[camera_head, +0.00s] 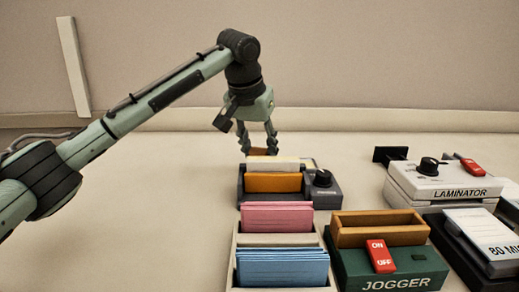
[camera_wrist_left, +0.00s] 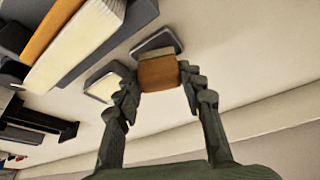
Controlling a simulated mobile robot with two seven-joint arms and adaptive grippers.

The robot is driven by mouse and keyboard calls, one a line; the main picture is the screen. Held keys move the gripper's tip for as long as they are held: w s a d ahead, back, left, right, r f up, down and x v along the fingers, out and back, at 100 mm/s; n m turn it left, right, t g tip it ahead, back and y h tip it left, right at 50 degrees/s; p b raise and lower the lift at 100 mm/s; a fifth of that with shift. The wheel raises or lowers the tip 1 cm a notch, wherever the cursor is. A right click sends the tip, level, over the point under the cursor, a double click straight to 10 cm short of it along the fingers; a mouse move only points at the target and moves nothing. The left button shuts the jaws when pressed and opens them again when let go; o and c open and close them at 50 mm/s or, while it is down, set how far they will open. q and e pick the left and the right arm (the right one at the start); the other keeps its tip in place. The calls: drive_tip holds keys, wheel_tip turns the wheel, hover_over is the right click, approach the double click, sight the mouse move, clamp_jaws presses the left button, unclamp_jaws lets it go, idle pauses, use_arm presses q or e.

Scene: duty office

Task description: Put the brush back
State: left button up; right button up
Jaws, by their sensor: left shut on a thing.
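The brush (camera_head: 258,151) shows as a small brown block between the fingertips of my left gripper (camera_head: 257,148) in the head view, low behind the dark card box. In the left wrist view the brush (camera_wrist_left: 158,74) is a brown wooden block with a paler strip on its far side. My left gripper (camera_wrist_left: 160,82) is shut on it, with one finger on each side. A grey, dark-rimmed plate (camera_wrist_left: 158,41) lies just beyond the brush in that view; whether they touch I cannot tell. My right gripper is in neither view.
The dark box (camera_head: 323,190) with a knob holds orange and white cards. A pale tray (camera_head: 233,262) holds pink and blue cards. The green jogger (camera_head: 405,270) and white laminator (camera_head: 440,183) stand to the right. A pale, dark-edged pad (camera_wrist_left: 105,86) lies near the left finger. The table's left side is clear.

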use_arm(q)
drive_tip(key=shift+f, duration=0.1)
drive_tip(key=shift+f, duration=0.15)
drive_tip(key=o, duration=1)
drive_tip(key=shift+r, duration=0.3)
drive_tip(key=v, duration=1.2)
